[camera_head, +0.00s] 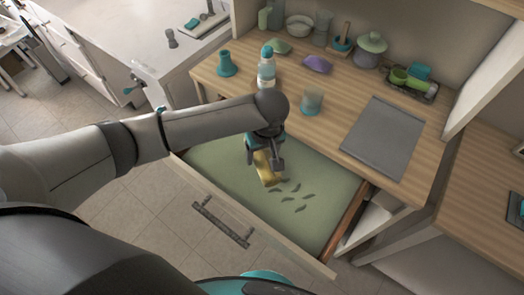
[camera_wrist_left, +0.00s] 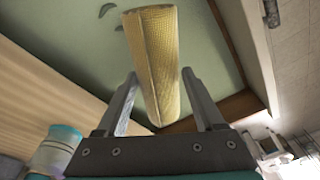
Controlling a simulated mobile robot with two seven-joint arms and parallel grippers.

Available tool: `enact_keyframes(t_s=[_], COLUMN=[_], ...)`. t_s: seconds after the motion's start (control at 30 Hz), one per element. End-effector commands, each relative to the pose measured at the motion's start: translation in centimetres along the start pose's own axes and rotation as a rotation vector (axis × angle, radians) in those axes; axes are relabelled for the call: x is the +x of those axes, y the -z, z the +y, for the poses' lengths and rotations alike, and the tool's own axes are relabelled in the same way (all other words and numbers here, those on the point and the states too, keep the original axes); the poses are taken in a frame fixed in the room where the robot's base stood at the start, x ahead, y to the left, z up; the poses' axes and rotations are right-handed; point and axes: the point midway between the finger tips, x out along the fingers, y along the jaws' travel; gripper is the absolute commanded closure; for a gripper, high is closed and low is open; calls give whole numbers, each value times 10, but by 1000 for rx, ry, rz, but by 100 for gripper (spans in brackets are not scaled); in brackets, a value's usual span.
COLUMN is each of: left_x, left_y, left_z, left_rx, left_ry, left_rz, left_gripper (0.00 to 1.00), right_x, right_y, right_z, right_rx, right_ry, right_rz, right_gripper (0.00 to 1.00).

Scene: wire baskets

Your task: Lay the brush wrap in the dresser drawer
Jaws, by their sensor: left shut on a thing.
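The brush wrap is a yellow, woven-looking roll (camera_head: 265,172). My left gripper (camera_head: 263,160) is shut on it and holds it over the open dresser drawer (camera_head: 338,187), which has a pale green bottom. In the left wrist view the roll (camera_wrist_left: 155,65) stands between the two fingers of my left gripper (camera_wrist_left: 160,95), pointing away from the palm. I cannot tell whether the roll touches the drawer bottom. My right gripper is not in view.
Several dark leaf-like marks (camera_head: 297,197) show on the drawer bottom. The wooden top behind holds a white-and-teal bottle (camera_head: 266,68), a glass (camera_head: 311,101), a purple item (camera_head: 317,64) and a grey mat (camera_head: 384,138). The drawer front (camera_head: 240,215) has a long handle.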

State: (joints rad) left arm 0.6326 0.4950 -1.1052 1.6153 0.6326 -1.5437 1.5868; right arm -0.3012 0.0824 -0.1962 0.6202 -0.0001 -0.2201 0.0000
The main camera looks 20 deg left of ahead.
Motion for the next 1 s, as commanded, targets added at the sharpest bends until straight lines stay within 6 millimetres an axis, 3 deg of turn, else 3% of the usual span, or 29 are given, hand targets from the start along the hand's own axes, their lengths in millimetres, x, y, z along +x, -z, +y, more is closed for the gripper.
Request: enact_keyframes(t_s=[0.37,1.0], left_x=[18,64], left_y=[-4,-10], left_z=[1,2], left_rx=[-24,-23], left_ry=[29,30], left_rz=[-2,-1], left_gripper=[89,89], right_x=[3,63], right_y=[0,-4], right_z=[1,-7], right_rx=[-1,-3], right_ry=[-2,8], right_rz=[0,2], right_gripper=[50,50])
